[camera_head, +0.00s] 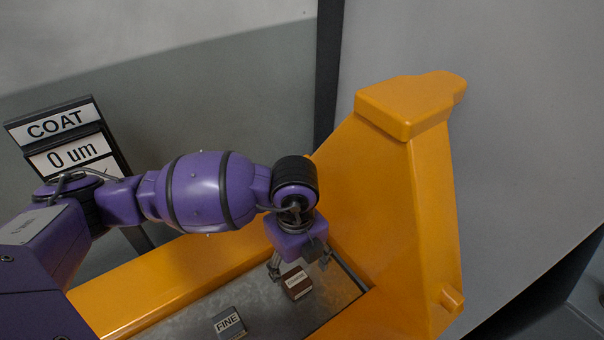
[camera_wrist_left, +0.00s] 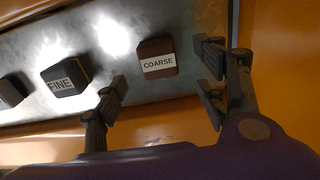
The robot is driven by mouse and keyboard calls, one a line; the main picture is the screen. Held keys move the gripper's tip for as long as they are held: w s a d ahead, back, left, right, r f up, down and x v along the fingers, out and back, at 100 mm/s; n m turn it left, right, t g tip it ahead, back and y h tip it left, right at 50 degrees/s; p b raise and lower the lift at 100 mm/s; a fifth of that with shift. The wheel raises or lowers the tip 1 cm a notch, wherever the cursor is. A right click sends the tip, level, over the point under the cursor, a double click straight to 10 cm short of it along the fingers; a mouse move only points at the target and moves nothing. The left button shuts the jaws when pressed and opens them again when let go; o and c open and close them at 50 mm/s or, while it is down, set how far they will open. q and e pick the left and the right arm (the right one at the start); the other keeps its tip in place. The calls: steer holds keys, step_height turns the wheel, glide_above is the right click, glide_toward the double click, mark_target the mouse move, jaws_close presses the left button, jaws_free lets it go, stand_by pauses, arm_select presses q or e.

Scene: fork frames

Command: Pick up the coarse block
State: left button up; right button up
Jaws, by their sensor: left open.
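The coarse block (camera_head: 296,283) is a small dark brown block with a white label. It sits on the grey metal tray (camera_head: 262,308) near its right end. In the left wrist view the block (camera_wrist_left: 157,58) shows its COARSE label, lying ahead of and between the two spread fingers. My left gripper (camera_head: 300,264) is open and empty, pointing down just above and behind the block in the head view. In the left wrist view the gripper (camera_wrist_left: 163,86) shows no finger touching the block. My right gripper is in neither view.
A dark grey block labelled FINE (camera_head: 229,323) sits left of the coarse block. Another dark block (camera_wrist_left: 11,91) lies beyond it in the wrist view. An orange frame (camera_head: 400,190) rises at the right of the tray. A COAT sign (camera_head: 57,124) stands at left.

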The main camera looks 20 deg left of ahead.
mark_target(297, 279)
arm_select(q)
steer(key=shift+f, duration=0.35)
steer(key=f, duration=0.2)
steer(key=shift+s+f, duration=0.3)
steer(key=shift+f, duration=0.05)
step_height(297, 279, down, 4)
steer(key=shift+w+r, duration=0.15)
steer(key=shift+r, duration=0.05)
steer(key=shift+f, duration=0.25)
steer(key=shift+c, duration=0.5)
steer(key=c, duration=1.1)
steer(key=shift+c, duration=0.5)
steer(key=shift+r, duration=0.45)
step_height(297, 279, up, 2)
steer(key=shift+w+r, duration=0.1)
steer(key=shift+r, duration=0.05)
steer(key=s+d+r+p, duration=0.1)
steer(key=s+d+r, duration=0.1)
steer(key=s+r, duration=0.7)
steer(key=s, duration=0.5)
steer(key=shift+d+r, duration=0.3)
steer(key=shift+r, duration=0.1)
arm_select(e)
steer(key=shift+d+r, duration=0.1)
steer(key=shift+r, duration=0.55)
